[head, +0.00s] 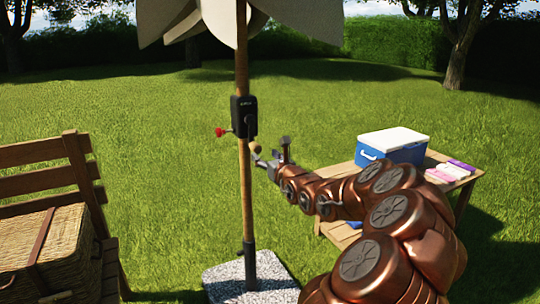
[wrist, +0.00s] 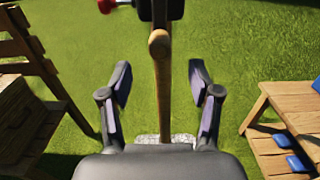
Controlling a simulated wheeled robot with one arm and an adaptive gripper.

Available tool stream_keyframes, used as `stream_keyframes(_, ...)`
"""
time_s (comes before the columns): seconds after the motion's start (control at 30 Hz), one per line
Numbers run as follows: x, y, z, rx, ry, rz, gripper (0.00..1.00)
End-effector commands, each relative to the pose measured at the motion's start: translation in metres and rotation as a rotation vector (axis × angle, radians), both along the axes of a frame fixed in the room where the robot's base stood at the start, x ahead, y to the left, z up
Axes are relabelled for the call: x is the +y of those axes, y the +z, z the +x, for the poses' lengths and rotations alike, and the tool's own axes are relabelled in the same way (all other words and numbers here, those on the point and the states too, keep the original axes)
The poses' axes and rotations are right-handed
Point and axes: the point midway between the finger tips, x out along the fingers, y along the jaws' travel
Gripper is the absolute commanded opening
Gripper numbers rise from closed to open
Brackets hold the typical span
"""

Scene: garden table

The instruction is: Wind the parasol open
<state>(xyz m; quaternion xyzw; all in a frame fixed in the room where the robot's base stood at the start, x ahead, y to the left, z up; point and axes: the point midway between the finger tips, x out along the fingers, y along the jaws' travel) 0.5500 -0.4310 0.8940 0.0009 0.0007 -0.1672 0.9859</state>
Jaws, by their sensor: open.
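The parasol's wooden pole (head: 244,190) stands upright, with its pale canopy (head: 215,18) partly visible at the top of the head view. A black crank housing (head: 243,110) is on the pole, with a red knob (head: 220,132) at its left. The crank's round wooden handle (head: 255,147) sits low at the housing's right side. My gripper (head: 271,152) is open and empty just right of the handle. In the wrist view the handle (wrist: 159,44) appears end-on, centred between the spread fingers (wrist: 160,76) and above their tips in the picture. Contact is not visible.
A speckled stone base (head: 225,283) holds the pole. A wooden bench (head: 85,165) with a wicker hamper (head: 40,250) stands at left. A low wooden table (head: 345,178) at right carries a blue cooler (head: 385,152) and colored packs (head: 447,173). Open lawn lies behind.

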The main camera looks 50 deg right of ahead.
Motion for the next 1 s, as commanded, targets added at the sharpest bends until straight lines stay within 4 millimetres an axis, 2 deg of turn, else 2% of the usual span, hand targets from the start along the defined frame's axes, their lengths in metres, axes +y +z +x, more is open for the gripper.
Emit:
stream_keyframes(0.6,-0.020,0.002,0.057,-0.001,0.000,-0.003,0.62)
stream_keyframes(1.0,-0.026,0.001,0.074,-0.002,0.000,-0.002,0.62)
